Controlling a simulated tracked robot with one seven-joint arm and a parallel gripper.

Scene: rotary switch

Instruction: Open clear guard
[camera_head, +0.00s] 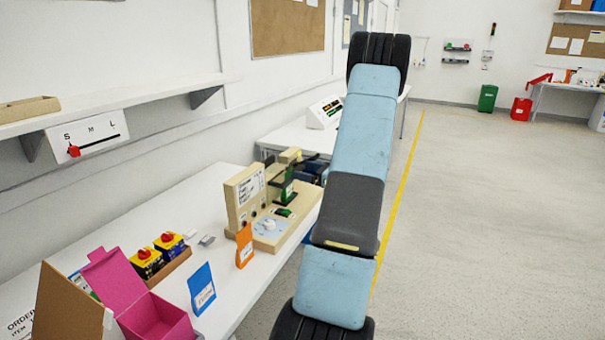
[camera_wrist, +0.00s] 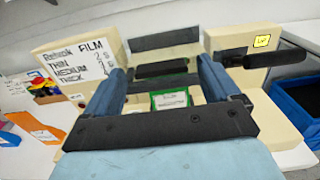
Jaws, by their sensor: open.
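A beige machine (camera_head: 238,200) stands on the white table, with a film label panel (camera_wrist: 77,66) reading thin, medium and thick. In the head view, a white rotary knob (camera_head: 269,225) sits on its light blue plate. I cannot clearly make out a clear guard; its outline and position are not distinguishable. In the wrist view, my gripper (camera_wrist: 162,70) is open, with blue fingers apart and nothing held. It faces the machine's dark bars (camera_wrist: 165,39). A green block with a white label (camera_wrist: 170,100) shows between the fingers. The knob is not visible in the wrist view.
A black lever handle (camera_wrist: 278,55) sticks out on the machine's right, near a blue bin (camera_wrist: 297,108). Orange (camera_head: 244,246) and blue (camera_head: 202,289) pouches stand before the machine. A pink box (camera_head: 150,312) is at front left. A shelf (camera_head: 120,102) hangs above.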

